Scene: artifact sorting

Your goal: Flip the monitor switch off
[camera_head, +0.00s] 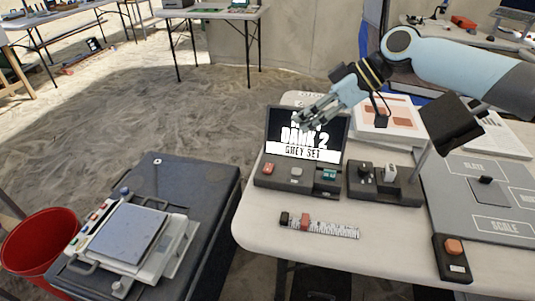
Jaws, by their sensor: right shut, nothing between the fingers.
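The monitor (278,128) is a small dark screen on the table, lit with white text that includes "GREY SET". At its foot is a dark control base (297,184) with a red control (267,169), a grey control (296,172) and a teal control (329,175). I cannot tell which one is the monitor switch, or its position. My right gripper (304,117) is shut and empty. It appears in front of the upper part of the screen and hides some text; whether it touches is unclear. My left gripper is not in view.
Beside the monitor stands a dark box with knobs (404,190). A ruler strip (335,230) lies in front, with a box with an orange button (453,259) at right. A grey board (465,215) and papers cover the right side. The front left tabletop (262,232) is clear.

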